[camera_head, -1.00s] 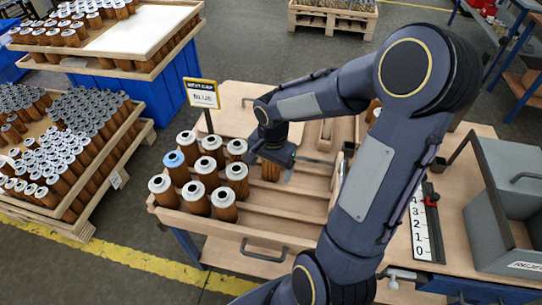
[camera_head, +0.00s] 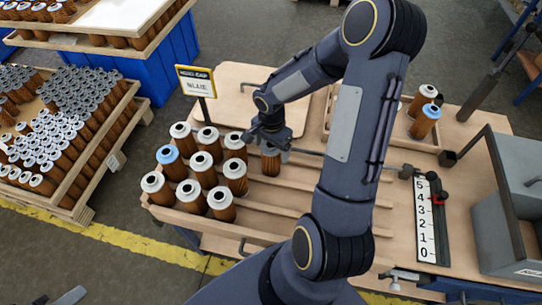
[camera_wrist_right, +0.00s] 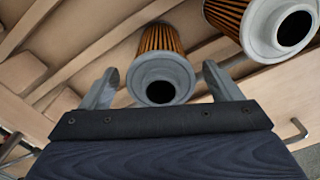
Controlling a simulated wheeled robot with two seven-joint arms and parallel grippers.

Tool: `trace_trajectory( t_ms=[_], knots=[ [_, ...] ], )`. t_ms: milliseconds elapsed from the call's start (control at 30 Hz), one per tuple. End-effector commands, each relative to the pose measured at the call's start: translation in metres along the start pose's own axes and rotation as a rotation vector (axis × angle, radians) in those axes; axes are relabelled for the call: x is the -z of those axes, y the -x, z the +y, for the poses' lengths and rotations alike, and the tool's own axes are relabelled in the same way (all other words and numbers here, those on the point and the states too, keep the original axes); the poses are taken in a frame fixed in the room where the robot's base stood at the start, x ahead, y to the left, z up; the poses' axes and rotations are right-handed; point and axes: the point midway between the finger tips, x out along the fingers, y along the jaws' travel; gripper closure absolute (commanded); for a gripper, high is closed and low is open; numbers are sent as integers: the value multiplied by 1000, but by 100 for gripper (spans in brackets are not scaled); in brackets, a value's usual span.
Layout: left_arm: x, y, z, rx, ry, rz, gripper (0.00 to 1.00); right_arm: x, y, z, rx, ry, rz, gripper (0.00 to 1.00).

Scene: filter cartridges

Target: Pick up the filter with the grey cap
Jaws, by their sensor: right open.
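A filter (camera_head: 270,162) with a brown pleated body stands alone in the slotted wooden tray, right of a group of filters. Its grey cap shows in the right wrist view (camera_wrist_right: 160,82). My right gripper (camera_head: 269,143) is over it in the head view and hides most of its cap. In the right wrist view my right gripper (camera_wrist_right: 161,88) is open, with one finger on each side of the cap and gaps between. My left gripper is not in view.
Several light-capped filters (camera_head: 205,161) and one blue-capped filter (camera_head: 170,163) stand at the tray's left. A sign (camera_head: 196,81) reads "BLUE". A back-right box holds two filters (camera_head: 425,122). A number scale (camera_head: 424,218) and grey reject bin (camera_head: 507,215) stand right.

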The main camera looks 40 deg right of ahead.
Motion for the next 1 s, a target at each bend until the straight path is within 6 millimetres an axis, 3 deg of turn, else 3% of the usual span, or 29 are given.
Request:
trace_trajectory(
  t_ms=[200, 467, 867, 1000],
  knots=[
    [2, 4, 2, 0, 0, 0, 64, 0, -28, -1, -2, 1, -1, 15],
    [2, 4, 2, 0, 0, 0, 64, 1, -31, -1, 0, 0, 1, 15],
    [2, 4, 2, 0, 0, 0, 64, 0, -31, -1, 0, 1, 1, 65],
    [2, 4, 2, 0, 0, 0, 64, 0, -31, -1, 0, 1, 1, 66]
  ],
)
